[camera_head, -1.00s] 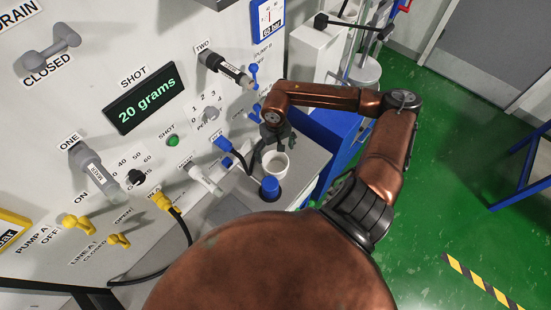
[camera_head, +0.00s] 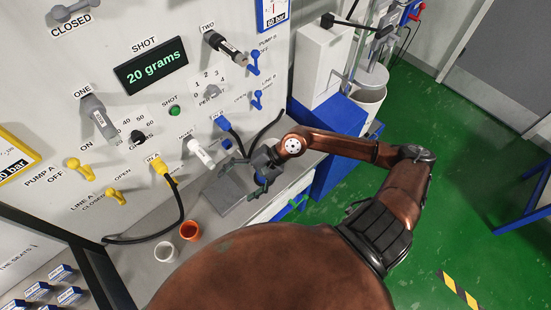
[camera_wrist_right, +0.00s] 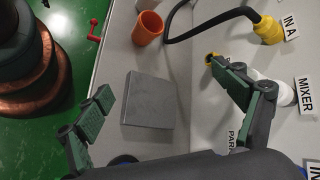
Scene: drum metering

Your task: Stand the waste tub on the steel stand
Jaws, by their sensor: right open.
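An orange tub (camera_head: 190,230) and a smaller white tub (camera_head: 164,251) stand on the bench at the lower left in the head view. Nothing readable tells which one is the waste tub. The orange tub also shows at the top of the right wrist view (camera_wrist_right: 148,27). The steel stand is a square grey block (camera_wrist_right: 148,99) on the bench; in the head view it lies just left of my right gripper (camera_head: 262,172). In the right wrist view the stand shows between the gripper's spread, empty fingers (camera_wrist_right: 165,100). No tub stands on its visible top. My left gripper is out of view.
The panel with hoses and the mixer spout (camera_head: 201,153) rises behind the bench. A yellow-ended black hose (camera_head: 182,205) loops down near the tubs. A dark blue round thing (camera_wrist_right: 122,160) is partly hidden by the right gripper. A blue cabinet (camera_head: 330,125) stands right of the bench.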

